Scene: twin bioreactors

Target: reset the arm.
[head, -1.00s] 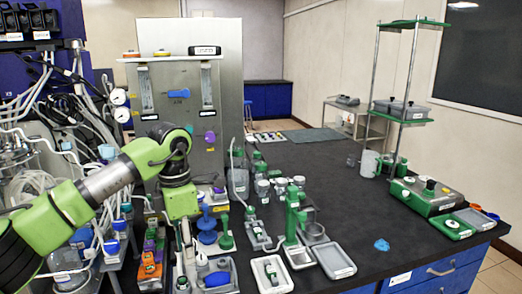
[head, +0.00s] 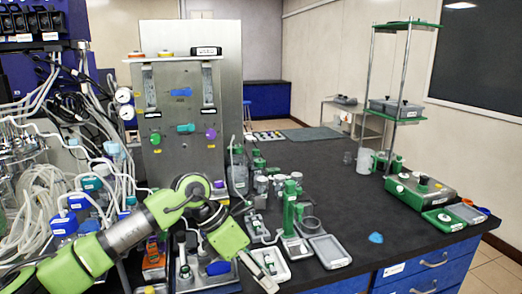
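My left arm, green and grey, comes in from the lower left and is bent at a raised joint. Its green wrist (head: 228,238) tilts down to the right, over the front left part of the dark bench (head: 352,215). My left gripper (head: 258,272) shows as a pale strip beyond the wrist, beside a small white tray (head: 284,271). Its fingers are hard to make out, and I cannot tell whether they are open or shut, or whether they touch the tray. My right arm and gripper are out of view.
A metal control panel (head: 180,115) stands behind the arm. Tubing and blue-capped bottles (head: 63,222) crowd the left. A green stand (head: 290,205) and a grey tray (head: 330,251) are right of the gripper. A small blue item (head: 376,238) lies on the mostly clear right bench.

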